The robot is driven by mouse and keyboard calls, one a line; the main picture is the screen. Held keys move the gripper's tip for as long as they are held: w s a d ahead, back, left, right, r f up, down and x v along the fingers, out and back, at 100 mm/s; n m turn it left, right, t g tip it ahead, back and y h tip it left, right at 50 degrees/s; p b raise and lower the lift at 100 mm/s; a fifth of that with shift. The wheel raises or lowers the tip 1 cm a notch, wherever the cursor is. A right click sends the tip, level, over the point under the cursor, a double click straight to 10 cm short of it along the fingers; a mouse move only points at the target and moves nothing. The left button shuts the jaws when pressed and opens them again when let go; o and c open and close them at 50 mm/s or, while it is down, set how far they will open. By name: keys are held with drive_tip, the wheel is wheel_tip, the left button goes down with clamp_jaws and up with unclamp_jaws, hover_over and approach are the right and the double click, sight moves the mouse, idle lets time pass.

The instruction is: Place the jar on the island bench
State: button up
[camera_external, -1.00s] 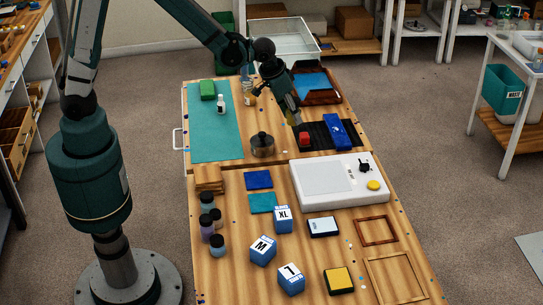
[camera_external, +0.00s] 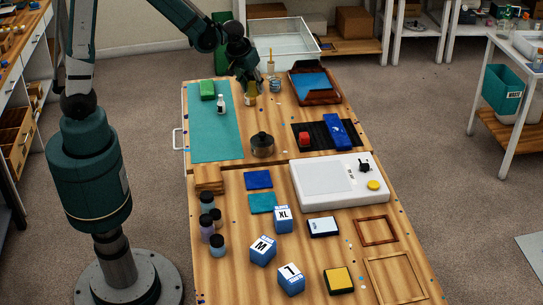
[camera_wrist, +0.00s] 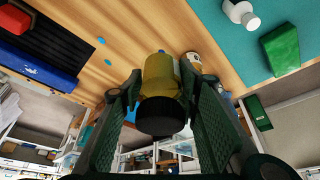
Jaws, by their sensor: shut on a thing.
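My gripper (camera_external: 247,86) is at the far end of the wooden island bench (camera_external: 240,275). It is shut on a yellow-amber jar (camera_wrist: 159,75) with a black lid, which sits between the two fingers in the wrist view. In the outside view the yellow jar (camera_external: 251,99) shows just below the fingers, near the bench's far edge. I cannot tell whether its base touches the bench top. Several other dark-lidded jars (camera_external: 218,246) stand at the bench's left side, well away from my gripper.
A teal mat (camera_external: 212,140) with a green block (camera_external: 208,90) and a white bottle (camera_external: 221,104) lies left of the jar. A brown tray (camera_external: 333,96) is to the right. A metal pot (camera_external: 262,146) stands nearer the camera.

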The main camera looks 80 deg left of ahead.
drive_tip(key=shift+s+a, duration=0.1)
drive_tip(key=shift+a, duration=0.05)
drive_tip(key=shift+f+b, duration=0.4)
drive_tip(key=shift+f, duration=2.55)
drive_tip(key=shift+f, duration=0.15)
drive_tip(key=shift+f+b, duration=0.3)
drive_tip(key=shift+f, duration=1.65)
drive_tip(key=shift+f, duration=0.2)
drive_tip(key=o, duration=0.9)
drive_tip(key=shift+r, duration=0.1)
drive_tip(key=shift+r, duration=0.2)
drive_tip(key=shift+p+v, duration=0.8)
drive_tip(key=shift+v, duration=5.1)
